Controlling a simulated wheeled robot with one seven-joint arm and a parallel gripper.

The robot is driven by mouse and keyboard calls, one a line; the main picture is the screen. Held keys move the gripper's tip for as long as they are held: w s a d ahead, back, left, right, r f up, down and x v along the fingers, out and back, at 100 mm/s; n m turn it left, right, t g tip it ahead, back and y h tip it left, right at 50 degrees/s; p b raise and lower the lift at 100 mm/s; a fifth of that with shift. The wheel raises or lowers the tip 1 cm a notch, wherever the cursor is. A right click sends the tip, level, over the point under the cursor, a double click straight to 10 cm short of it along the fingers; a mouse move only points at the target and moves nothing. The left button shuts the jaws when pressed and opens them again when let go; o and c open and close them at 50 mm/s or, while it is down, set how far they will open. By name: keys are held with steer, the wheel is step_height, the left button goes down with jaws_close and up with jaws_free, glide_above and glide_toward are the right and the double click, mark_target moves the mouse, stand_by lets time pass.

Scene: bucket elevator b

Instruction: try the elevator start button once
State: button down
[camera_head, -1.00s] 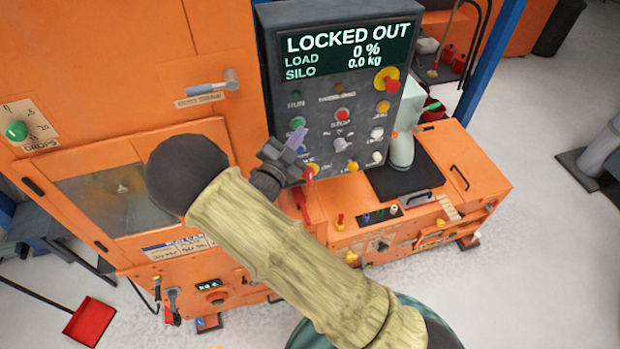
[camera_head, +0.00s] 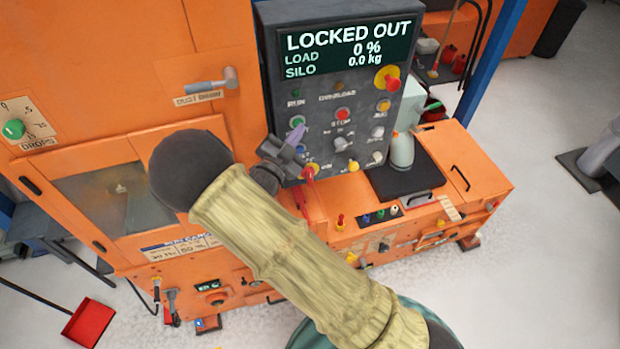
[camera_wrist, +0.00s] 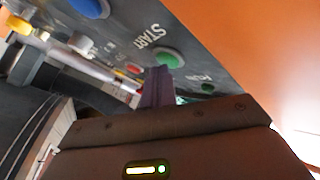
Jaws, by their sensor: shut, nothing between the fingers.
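The green start button (camera_head: 297,122) sits at the left of the dark control panel (camera_head: 320,104). In the wrist view the start button (camera_wrist: 170,57) is beside the white START label. My gripper (camera_head: 296,135) is shut and empty, with its purple fingertips just below the button. The wrist view also shows the purple fingers (camera_wrist: 157,85) close under the button's lower edge. I cannot tell whether they touch it. The panel's display (camera_head: 347,48) reads LOCKED OUT, load 0 %, silo 0.0 kg.
A red stop button (camera_head: 342,114) is right of the start button. A red-on-yellow mushroom button (camera_head: 391,82) is at the panel's upper right. A blue button (camera_wrist: 88,7) and several knobs are near the fingers. An orange wall (camera_wrist: 250,40) stands beside the panel.

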steer(key=shift+s+d, duration=0.15)
steer(key=shift+s, duration=0.15)
steer(key=s+d+b, duration=0.1)
steer(key=s, duration=0.4)
steer(key=shift+s+d, duration=0.3)
steer(key=shift+s, duration=0.1)
stand_by(0.9)
